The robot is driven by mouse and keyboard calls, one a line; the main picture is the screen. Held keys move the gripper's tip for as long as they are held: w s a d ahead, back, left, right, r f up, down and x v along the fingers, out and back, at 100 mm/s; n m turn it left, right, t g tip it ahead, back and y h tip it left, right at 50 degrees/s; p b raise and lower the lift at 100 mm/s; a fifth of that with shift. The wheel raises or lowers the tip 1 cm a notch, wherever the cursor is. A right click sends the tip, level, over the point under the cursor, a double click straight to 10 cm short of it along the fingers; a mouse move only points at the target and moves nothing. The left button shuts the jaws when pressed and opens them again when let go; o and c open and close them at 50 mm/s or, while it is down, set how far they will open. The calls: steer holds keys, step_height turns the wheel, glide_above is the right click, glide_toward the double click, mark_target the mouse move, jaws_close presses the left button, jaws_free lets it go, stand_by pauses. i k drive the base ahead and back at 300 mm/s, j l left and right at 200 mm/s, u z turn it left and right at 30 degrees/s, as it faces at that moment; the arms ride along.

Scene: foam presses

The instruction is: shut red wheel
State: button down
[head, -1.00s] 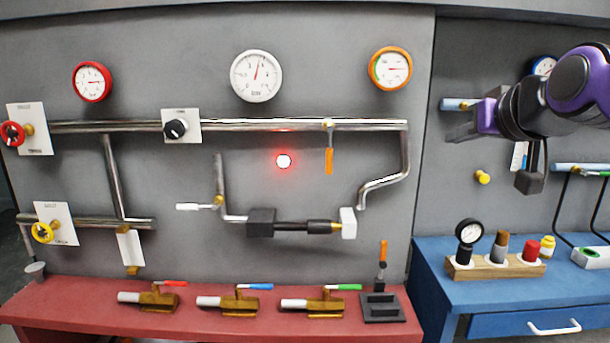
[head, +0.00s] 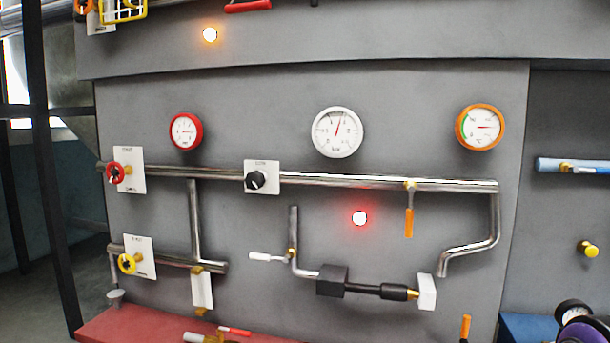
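The red wheel (head: 112,174) is a small round handwheel with a dark centre. It sits at the left end of the upper pipe, in front of a white label plate (head: 133,158) on the grey wall. A yellow wheel (head: 127,263) is below it on the lower pipe, in front of its own plate. Whether the red wheel's valve is open or shut cannot be told. Only a purple and dark part of my arm shows at the bottom right corner, far from the red wheel. My gripper is out of view.
A black knob (head: 255,180) is on the upper pipe (head: 350,181). Red, white and orange gauges hang above. A red lamp (head: 359,218) and an orange lamp (head: 209,35) glow. The red bench (head: 120,325) runs below; a dark post (head: 40,150) stands at left.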

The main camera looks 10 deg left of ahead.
mark_target(116, 173)
steer(key=u, duration=1.7)
steer(key=i+j, duration=0.2)
steer(key=i, duration=0.2)
steer(key=i+j, duration=0.25)
steer(key=i, duration=0.15)
